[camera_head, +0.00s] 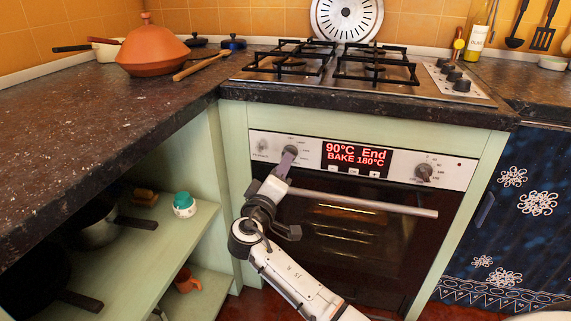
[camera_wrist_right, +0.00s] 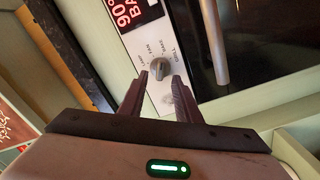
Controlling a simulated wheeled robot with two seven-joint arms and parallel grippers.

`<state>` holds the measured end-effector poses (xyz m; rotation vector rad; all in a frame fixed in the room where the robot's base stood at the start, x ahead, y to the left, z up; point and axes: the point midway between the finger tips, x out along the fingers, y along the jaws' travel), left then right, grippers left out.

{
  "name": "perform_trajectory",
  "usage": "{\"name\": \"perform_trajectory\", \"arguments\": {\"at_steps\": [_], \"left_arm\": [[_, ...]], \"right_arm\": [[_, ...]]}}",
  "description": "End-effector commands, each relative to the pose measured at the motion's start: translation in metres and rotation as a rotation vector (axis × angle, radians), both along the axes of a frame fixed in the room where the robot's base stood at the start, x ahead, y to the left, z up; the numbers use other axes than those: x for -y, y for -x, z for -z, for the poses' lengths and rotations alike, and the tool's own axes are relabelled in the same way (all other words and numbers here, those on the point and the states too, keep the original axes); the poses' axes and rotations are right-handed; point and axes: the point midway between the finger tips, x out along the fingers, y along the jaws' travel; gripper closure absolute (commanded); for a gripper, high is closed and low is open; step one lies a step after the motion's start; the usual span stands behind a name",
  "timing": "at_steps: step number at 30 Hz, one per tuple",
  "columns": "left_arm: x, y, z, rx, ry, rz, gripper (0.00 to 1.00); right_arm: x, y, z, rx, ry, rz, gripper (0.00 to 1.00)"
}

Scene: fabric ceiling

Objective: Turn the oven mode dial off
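The oven mode dial (camera_head: 290,150) is the left knob on the white oven panel, partly hidden behind my right gripper (camera_head: 287,158). In the wrist view the grey dial (camera_wrist_right: 160,67) is ringed by printed labels that include FAN, GRILL and BAKE. My right gripper's two fingers (camera_wrist_right: 161,82) are apart, with the dial just past and between their tips; contact cannot be told. The oven display (camera_head: 356,156) shows red text reading "90°C End" and "BAKE 180°C". My left gripper is not in view.
The oven door handle (camera_head: 365,203) runs below the panel, close to my right wrist. A second knob (camera_head: 424,172) is right of the display. The countertop (camera_head: 90,130) and open shelves (camera_head: 165,250) are at left. A gas hob (camera_head: 360,68) is above.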

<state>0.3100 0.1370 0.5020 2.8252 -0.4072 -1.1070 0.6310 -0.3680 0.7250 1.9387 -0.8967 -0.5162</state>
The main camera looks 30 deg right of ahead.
Motion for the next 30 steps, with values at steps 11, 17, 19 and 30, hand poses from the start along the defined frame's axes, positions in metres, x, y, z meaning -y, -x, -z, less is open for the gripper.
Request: {"name": "perform_trajectory", "arguments": {"at_steps": [11, 17, 19, 30], "left_arm": [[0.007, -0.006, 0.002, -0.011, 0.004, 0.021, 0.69], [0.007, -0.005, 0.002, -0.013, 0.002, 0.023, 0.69], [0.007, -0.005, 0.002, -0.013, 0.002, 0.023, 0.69], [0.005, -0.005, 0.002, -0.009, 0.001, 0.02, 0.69]], "right_arm": [[0.029, -0.025, 0.001, 0.0, -0.001, -0.001, 0.7], [0.03, -0.025, 0.001, 0.0, -0.002, -0.001, 0.7], [0.03, -0.025, 0.001, 0.0, -0.002, -0.001, 0.75], [0.029, -0.025, 0.0, -0.004, 0.001, -0.001, 1.0]]}}
